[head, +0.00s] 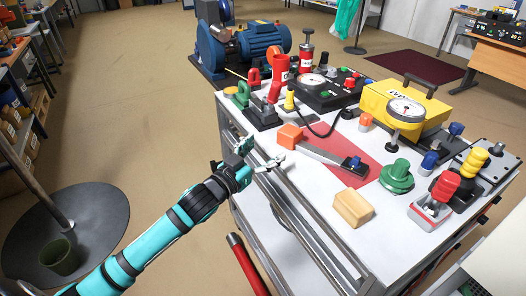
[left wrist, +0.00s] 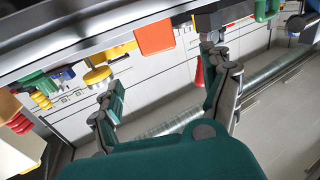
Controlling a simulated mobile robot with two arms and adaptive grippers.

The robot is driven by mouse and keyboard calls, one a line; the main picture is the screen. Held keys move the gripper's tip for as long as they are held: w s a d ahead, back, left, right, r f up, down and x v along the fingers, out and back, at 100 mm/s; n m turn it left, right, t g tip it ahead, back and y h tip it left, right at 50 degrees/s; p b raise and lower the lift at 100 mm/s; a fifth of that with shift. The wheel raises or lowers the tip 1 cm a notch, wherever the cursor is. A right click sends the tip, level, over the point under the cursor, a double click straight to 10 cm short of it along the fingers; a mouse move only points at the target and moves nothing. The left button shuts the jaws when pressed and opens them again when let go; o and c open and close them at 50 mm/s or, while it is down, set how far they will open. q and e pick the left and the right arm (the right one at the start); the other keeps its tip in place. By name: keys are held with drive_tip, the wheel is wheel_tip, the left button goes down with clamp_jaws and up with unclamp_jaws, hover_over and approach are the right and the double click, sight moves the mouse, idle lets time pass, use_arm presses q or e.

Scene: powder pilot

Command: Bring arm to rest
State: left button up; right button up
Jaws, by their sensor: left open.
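My left arm comes in from the lower left of the head view, and its gripper (head: 268,163) is at the near left edge of the white cart (head: 322,200). The jaws are apart and nothing shows between them. In the left wrist view the two fingers of the gripper (left wrist: 165,80) stand wide apart, with the cart's edge and the things on its top beyond them. I cannot tell whether the gripper touches the cart's edge. My right gripper is not in view.
On the cart are an orange-headed tool (head: 291,137) on a red mat (head: 345,177), a wooden block (head: 353,207), a green knob (head: 397,178) and a yellow gauge box (head: 390,103). A blue motor (head: 264,40) stands behind. A green pot (head: 61,257) is lower left. Floor is open at upper left.

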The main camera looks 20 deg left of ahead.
use_arm(q)
drive_tip(key=s+d+f+n+g+y, duration=0.1)
drive_tip(key=s+f+g+y, duration=0.15)
drive_tip(key=s+f, duration=0.3)
drive_tip(key=s+d+f+g+y, duration=0.1)
drive_tip(key=s+f+g, duration=0.2)
drive_tip(key=s+f, duration=0.3)
drive_tip(key=s+f+g, duration=0.4)
drive_tip(key=s+f, duration=0.1)
drive_tip(key=s, duration=0.6)
drive_tip(key=s+f+g, duration=0.5)
drive_tip(key=s, duration=0.5)
wheel_tip(320, 180, down, 22)
drive_tip(key=s+r+p, duration=0.1)
drive_tip(key=p, duration=0.2)
drive_tip(key=s+a+f+g+y+p, duration=0.1)
drive_tip(key=s+a+f+g+p, duration=0.1)
drive_tip(key=s+f, duration=1.3)
drive_tip(key=shift+s+a+f, duration=0.25)
drive_tip(key=shift+s+f, duration=0.15)
drive_tip(key=shift+s, duration=0.75)
